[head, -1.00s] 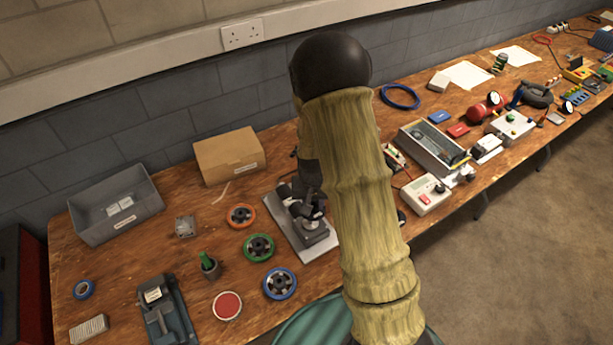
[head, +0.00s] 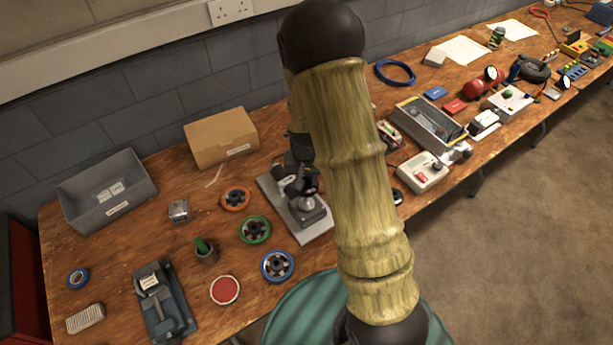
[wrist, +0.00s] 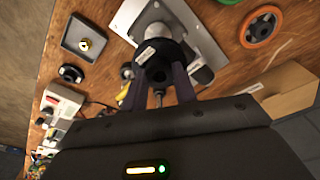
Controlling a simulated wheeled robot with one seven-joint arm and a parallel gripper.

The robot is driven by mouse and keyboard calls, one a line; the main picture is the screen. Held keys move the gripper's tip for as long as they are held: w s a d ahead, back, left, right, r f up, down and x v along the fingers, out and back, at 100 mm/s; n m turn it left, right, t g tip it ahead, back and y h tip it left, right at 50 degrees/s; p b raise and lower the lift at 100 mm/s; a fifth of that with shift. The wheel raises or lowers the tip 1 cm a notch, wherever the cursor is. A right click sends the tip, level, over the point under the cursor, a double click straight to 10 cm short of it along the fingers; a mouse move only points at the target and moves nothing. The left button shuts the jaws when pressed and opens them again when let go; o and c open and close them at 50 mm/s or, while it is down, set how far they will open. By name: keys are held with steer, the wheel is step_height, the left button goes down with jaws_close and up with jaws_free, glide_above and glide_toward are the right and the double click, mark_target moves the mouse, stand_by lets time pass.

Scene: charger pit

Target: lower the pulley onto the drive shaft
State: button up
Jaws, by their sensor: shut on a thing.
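In the wrist view a dark round pulley (wrist: 157,55) sits between the fingertips of my gripper (wrist: 157,82), which is shut on it. Beyond the pulley is a grey machine (wrist: 150,20) on a pale base plate (wrist: 197,30). The pulley overlaps the machine in this view, so I cannot tell whether it touches the drive shaft or is around it. In the head view my gripper (head: 298,172) is partly behind my arm, above the machine (head: 306,211). The pulley and the drive shaft cannot be made out clearly there.
Orange (head: 235,199), green (head: 254,230) and blue (head: 277,265) wheels lie left of the machine. A cardboard box (head: 221,138) and a grey bin (head: 106,190) stand at the back. A small grey tray (wrist: 83,40) shows in the wrist view. Bare wood lies between the smaller items.

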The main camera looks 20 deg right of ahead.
mark_target(307, 195)
steer(key=shift+f+b, duration=0.8)
steer(key=shift+f, duration=0.5)
steer(key=shift+f+b, duration=2.15)
steer(key=shift+f, duration=0.85)
stand_by(1.8)
steer(key=o, duration=1.1)
steer(key=r, duration=0.5)
steer(key=s+r, duration=0.1)
steer(key=r, duration=0.5)
steer(key=s+r, duration=0.1)
steer(key=r, duration=0.5)
steer(key=shift+a+r, duration=0.15)
steer(key=shift+a, duration=0.1)
